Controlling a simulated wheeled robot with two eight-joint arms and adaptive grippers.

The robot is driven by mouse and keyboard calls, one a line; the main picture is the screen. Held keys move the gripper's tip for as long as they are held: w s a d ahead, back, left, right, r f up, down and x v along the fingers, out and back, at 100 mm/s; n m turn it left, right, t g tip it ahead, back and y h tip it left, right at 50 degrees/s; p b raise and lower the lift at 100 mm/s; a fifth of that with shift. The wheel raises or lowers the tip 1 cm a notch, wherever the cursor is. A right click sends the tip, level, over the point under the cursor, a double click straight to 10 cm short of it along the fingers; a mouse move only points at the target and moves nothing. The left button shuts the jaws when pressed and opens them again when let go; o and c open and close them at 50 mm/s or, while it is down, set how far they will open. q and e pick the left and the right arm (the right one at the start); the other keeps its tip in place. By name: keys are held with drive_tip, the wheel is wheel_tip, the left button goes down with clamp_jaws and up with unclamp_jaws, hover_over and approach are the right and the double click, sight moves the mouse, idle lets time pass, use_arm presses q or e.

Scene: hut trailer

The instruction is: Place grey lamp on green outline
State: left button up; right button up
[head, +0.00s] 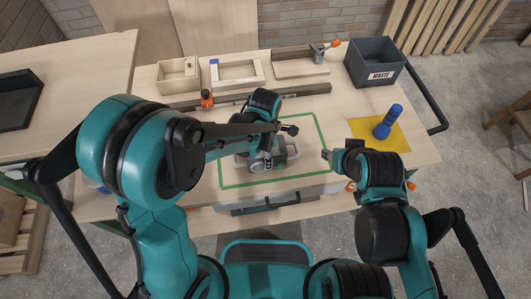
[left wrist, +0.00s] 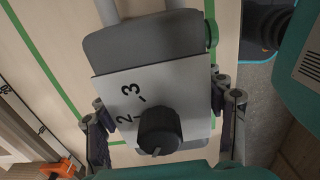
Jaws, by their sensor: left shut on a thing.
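The grey lamp (head: 291,151) is partly hidden under my left arm in the head view, inside the green outline (head: 322,132) on the wooden bench. In the left wrist view the lamp's grey body (left wrist: 150,42) carries a white plate marked 2 and 3 and a dark knob (left wrist: 159,129). My left gripper (head: 262,162) is shut on the lamp, one finger on each side of it in the left wrist view (left wrist: 165,122). Whether the lamp touches the bench is hard to tell. My right gripper (head: 328,155) is near the outline's right edge, apart from the lamp; its fingers are too small to judge.
A blue object (head: 388,122) stands on a yellow square (head: 399,141) at right. A dark waste bin (head: 374,62) is at the back right. Wooden boxes (head: 238,72) and a long bar clamp (head: 207,100) lie behind the outline. A black tray (head: 15,100) sits at far left.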

use_arm(q)
drive_tip(key=shift+f, duration=0.1)
drive_tip(key=o, duration=1.1)
drive_tip(key=shift+f, duration=0.1)
drive_tip(key=o, duration=0.4)
